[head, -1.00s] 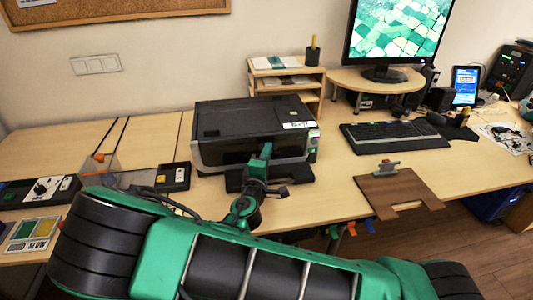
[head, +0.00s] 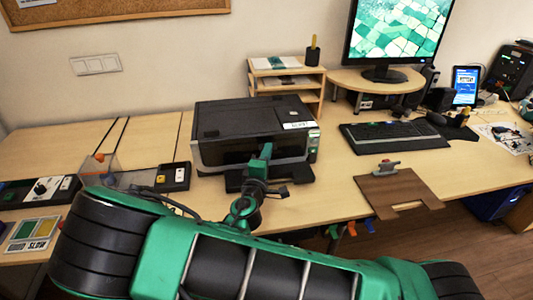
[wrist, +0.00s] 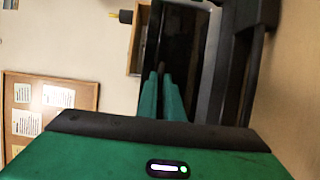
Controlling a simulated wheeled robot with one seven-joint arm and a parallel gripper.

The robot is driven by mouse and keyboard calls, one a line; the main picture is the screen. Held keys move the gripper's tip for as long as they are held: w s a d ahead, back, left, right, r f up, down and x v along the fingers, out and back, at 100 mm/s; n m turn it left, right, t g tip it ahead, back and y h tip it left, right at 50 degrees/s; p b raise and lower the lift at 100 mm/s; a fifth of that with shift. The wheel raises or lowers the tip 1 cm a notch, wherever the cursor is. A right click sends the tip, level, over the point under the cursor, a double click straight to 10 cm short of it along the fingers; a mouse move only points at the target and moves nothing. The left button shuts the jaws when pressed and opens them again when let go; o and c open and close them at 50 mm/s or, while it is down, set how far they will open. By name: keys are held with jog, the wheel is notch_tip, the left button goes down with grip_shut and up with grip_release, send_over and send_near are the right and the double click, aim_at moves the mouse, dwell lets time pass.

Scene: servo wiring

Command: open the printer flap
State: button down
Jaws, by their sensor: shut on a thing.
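The black and grey printer (head: 240,120) stands on the desk, its top lid down. Its dark front flap (head: 228,158) is at the front face, partly hidden behind my gripper. My gripper (head: 264,153) reaches the middle of that front from the near side, its green fingers close together and shut on the flap's edge. The wrist view is turned sideways; there the gripper's fingers (wrist: 162,85) meet at the dark printer front (wrist: 180,45). The exact grip point is too small and dark to make out. A black tray sticks out below, at the printer's base.
A wooden shelf (head: 290,84) stands behind the printer. A keyboard (head: 395,137) and a brown clipboard (head: 400,190) lie to the right. A dark box with switches (head: 172,177) lies to the left. The desk just right of the printer is clear.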

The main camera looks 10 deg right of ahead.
jog(key=shift+s+f, duration=0.2)
jog(key=shift+f, duration=0.1)
jog(key=shift+s+f, duration=0.9)
jog(key=shift+s, duration=0.2)
jog(key=shift+s+f, duration=0.9)
jog(key=shift+s, duration=0.15)
jog(key=shift+w+f, duration=0.2)
jog(key=shift+f, duration=0.2)
jog(key=c, duration=1.9)
grip_release()
jog(key=shift+w, duration=0.1)
jog(key=shift+o, duration=1.2)
jog(key=shift+w+f, duration=0.2)
jog(key=shift+f, duration=0.05)
jog(key=shift+a+r, duration=0.1)
